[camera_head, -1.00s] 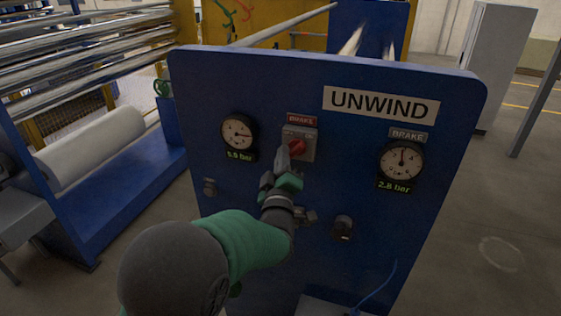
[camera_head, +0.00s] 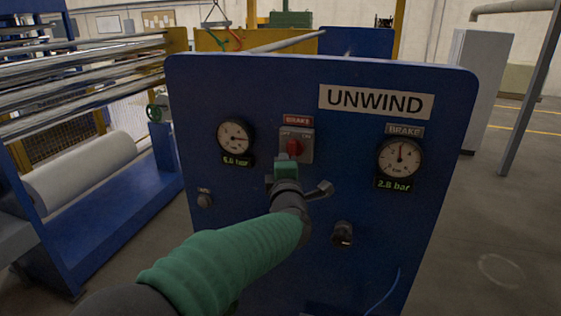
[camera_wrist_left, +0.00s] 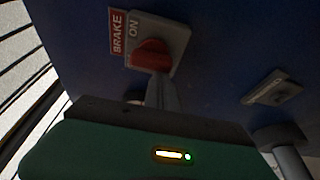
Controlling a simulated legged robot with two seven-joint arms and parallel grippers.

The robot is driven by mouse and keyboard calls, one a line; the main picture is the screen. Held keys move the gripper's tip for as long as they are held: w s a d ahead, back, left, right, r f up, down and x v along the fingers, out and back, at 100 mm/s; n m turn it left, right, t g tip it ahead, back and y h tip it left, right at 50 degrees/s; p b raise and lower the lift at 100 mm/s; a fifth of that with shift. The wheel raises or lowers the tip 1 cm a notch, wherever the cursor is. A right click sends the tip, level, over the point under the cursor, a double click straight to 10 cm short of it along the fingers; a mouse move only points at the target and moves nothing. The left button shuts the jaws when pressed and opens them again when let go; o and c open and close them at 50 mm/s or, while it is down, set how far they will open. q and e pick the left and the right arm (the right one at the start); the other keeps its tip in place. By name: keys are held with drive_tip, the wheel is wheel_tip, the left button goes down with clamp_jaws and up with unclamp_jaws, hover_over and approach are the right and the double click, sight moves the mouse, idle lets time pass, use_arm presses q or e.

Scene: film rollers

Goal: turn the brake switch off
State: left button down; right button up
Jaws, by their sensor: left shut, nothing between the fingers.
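The brake switch is a red knob (camera_head: 294,147) on a grey plate (camera_head: 305,148), under a red BRAKE label (camera_head: 297,120) on the blue UNWIND panel. In the left wrist view the red knob (camera_wrist_left: 151,54) sits beside the word ON on its plate. My left gripper (camera_head: 287,161) is in front of the panel, just below the knob. Its fingers (camera_wrist_left: 162,92) are shut and empty in the wrist view, with tips at or very near the knob's lower side; I cannot tell whether they touch. My right gripper does not show.
Pressure gauges (camera_head: 235,136) (camera_head: 400,158) flank the switch. A lever handle (camera_head: 320,190) sticks out close to my left wrist, and a black knob (camera_head: 343,233) is lower right. A blue hose (camera_head: 384,290) hangs near the bottom.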

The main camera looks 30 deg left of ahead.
use_arm(q)
drive_tip(key=n+h, duration=0.1)
drive_tip(key=n, duration=0.1)
drive_tip(key=d+n+g, duration=0.1)
drive_tip(key=n, duration=0.2)
drive_tip(key=n+h, duration=0.1)
drive_tip(key=n, duration=0.1)
drive_tip(key=shift+w+d+f+n+h+p, duration=0.2)
drive_tip(key=shift+d+f+n+h+p, duration=0.05)
drive_tip(key=shift+f+n+h+p, duration=0.05)
idle(0.3)
idle(0.4)
